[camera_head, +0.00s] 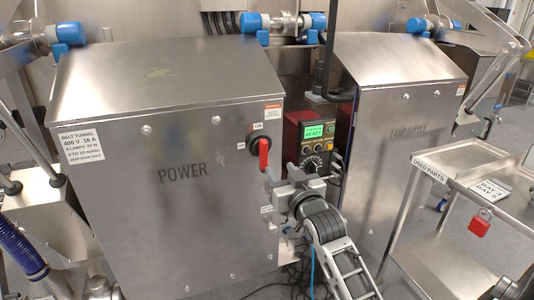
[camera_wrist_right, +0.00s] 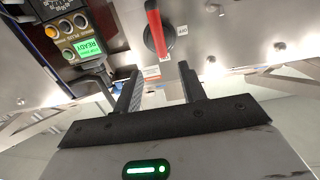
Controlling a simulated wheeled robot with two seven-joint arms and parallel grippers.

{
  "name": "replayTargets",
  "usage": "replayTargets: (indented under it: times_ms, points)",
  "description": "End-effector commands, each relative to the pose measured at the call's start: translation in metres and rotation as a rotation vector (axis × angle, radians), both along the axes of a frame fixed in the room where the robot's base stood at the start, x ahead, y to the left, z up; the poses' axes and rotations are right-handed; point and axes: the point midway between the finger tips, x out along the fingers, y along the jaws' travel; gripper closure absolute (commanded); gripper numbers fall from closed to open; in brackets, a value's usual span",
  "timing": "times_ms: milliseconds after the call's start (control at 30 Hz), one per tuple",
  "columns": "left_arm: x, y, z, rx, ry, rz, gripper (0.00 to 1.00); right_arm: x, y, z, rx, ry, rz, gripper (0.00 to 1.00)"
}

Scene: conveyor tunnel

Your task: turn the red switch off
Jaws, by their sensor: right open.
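The red switch (camera_head: 263,153) is a red handle on a round black base on the steel POWER cabinet (camera_head: 170,215). Its handle stands roughly vertical, with an ON label (camera_head: 257,126) above the base. In the right wrist view the red handle (camera_wrist_right: 155,28) lies past the fingertips, in line with the gap between them. My right gripper (camera_head: 274,180) is just below the switch in the head view; it also shows in the right wrist view (camera_wrist_right: 160,78). Its two fingers are apart with nothing between them. My left gripper is not in view.
A control box (camera_head: 313,140) with a green READY display and several knobs sits right of the switch. A second steel cabinet (camera_head: 392,150) stands beyond it. Cables lie on the floor below.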

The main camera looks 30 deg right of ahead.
Motion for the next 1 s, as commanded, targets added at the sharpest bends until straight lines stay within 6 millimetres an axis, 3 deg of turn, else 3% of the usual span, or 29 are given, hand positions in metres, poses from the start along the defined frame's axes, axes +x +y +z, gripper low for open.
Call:
replayTargets:
  times_ms: [300, 500, 933, 1000]
  points:
    - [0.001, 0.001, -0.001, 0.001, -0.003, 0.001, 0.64, 0.068, -0.016, 0.001, -0.001, -0.001, 0.001, 0.59]
    - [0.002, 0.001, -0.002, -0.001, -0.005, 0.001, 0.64, 0.094, -0.022, 0.0, -0.002, -0.001, 0.001, 0.59]
    - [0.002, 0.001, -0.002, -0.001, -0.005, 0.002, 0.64, 0.104, -0.024, -0.001, -0.002, 0.001, 0.002, 0.59]
    - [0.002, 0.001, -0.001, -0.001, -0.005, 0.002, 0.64, 0.104, -0.024, -0.001, -0.001, 0.001, 0.002, 0.76]
